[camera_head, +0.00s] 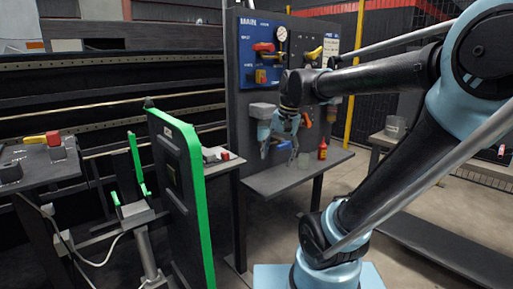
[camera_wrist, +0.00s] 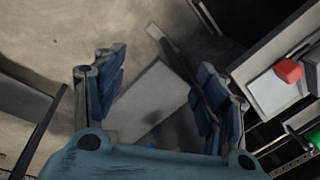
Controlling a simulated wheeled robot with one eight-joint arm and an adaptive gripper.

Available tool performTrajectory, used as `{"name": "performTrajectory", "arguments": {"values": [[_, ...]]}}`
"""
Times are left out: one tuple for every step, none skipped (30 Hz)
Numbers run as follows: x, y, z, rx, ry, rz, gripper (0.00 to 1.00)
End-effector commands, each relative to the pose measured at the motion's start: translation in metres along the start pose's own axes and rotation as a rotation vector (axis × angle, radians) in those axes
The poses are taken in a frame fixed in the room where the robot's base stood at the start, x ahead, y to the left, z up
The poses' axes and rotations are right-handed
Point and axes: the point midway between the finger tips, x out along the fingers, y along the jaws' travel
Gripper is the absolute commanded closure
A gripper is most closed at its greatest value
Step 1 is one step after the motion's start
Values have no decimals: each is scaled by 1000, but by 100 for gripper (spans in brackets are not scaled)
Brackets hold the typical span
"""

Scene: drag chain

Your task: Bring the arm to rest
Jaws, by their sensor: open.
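My arm reaches in from the right in the head view. My gripper (camera_head: 280,154) points downward in front of the dark panel stand, above the left part of the small grey shelf (camera_head: 280,181). In the wrist view my gripper (camera_wrist: 158,82) has its two blue-padded fingers spread wide apart. Nothing is held between them; the floor and a pale flat surface (camera_wrist: 148,95) show through the gap.
A blue panel (camera_head: 256,78) with a gauge and red and yellow handles stands behind my gripper. A green-edged panel (camera_head: 190,170) stands left. A red object (camera_wrist: 288,70) lies right in the wrist view.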

Motion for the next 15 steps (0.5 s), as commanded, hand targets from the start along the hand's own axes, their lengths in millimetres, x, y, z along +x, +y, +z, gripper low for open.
{"name": "performTrajectory", "arguments": {"values": [[9, 19, 6, -20, 15, 9, 34], [14, 29, 10, -37, 24, 14, 34], [21, 41, 15, -61, 36, 22, 34], [27, 51, 18, -78, 44, 28, 34], [33, 60, 22, -97, 53, 35, 34], [41, 73, 28, -120, 63, 45, 34], [46, 81, 32, -138, 70, 52, 34], [53, 90, 36, -156, 77, 59, 34], [61, 102, 41, -180, 86, 71, 34], [67, 110, 45, -197, 92, 79, 34], [74, 118, 49, -215, 98, 87, 34], [82, 128, 54, -236, 105, 97, 34], [88, 135, 58, -252, 110, 106, 34], [93, 141, 61, -266, 114, 113, 34], [100, 148, 66, -283, 119, 122, 34]]}}
